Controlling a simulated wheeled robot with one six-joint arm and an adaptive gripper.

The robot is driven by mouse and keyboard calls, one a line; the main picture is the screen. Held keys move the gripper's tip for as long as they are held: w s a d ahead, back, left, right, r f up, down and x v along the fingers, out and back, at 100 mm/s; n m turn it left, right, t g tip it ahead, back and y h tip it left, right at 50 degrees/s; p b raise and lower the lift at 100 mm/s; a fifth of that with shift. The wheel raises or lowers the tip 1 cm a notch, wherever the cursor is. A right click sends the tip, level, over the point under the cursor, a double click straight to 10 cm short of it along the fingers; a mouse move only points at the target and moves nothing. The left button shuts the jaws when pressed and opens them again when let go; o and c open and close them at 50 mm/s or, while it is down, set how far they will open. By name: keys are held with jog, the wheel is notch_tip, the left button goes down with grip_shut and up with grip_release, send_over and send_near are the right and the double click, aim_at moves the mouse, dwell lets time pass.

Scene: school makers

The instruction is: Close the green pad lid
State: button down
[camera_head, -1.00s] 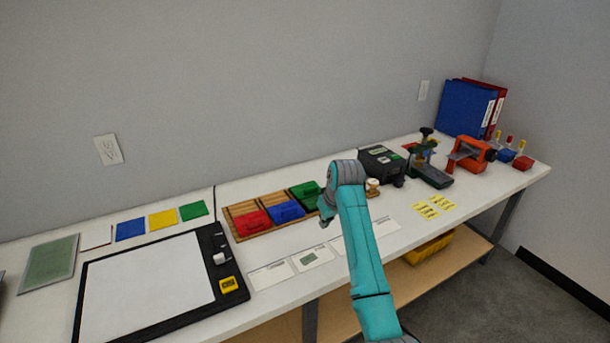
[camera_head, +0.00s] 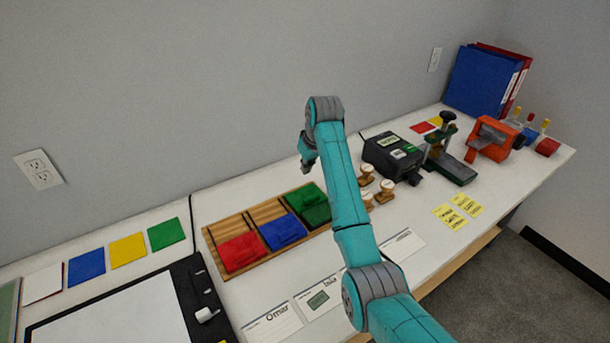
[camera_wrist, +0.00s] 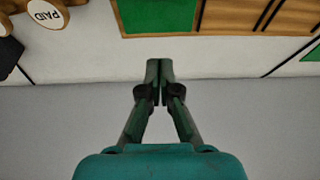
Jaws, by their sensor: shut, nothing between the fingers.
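The green pad (camera_head: 317,214) sits at the right end of a wooden rack. Its lid (camera_head: 302,194) appears open, laid back toward the wall, since green reaches farther back than on the blue and red pads. The lid shows as a flat green panel (camera_wrist: 157,14) at the top of the wrist view; the rest is out of that frame. My gripper (camera_head: 307,168) is above and behind the pad, near the wall side, apart from it. Its fingertips (camera_wrist: 159,65) are together and empty, seen over the white table strip behind the rack.
The blue pad (camera_head: 282,231) and red pad (camera_head: 240,252) share the wooden rack (camera_head: 222,228). Wooden stamps (camera_head: 386,187) and a black device (camera_head: 392,156) stand to the right. The grey wall (camera_wrist: 250,125) is close behind. White cards (camera_head: 272,323) lie in front.

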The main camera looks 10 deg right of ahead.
aim_at(299, 190)
jog(key=x, duration=0.9)
jog(key=shift+f, duration=0.3)
jog(key=shift+s+d, duration=0.3)
jog(key=shift+s, duration=0.6)
jog(key=shift+s+d, duration=0.3)
jog(key=shift+s, duration=0.65)
jog(key=shift+s, duration=0.1)
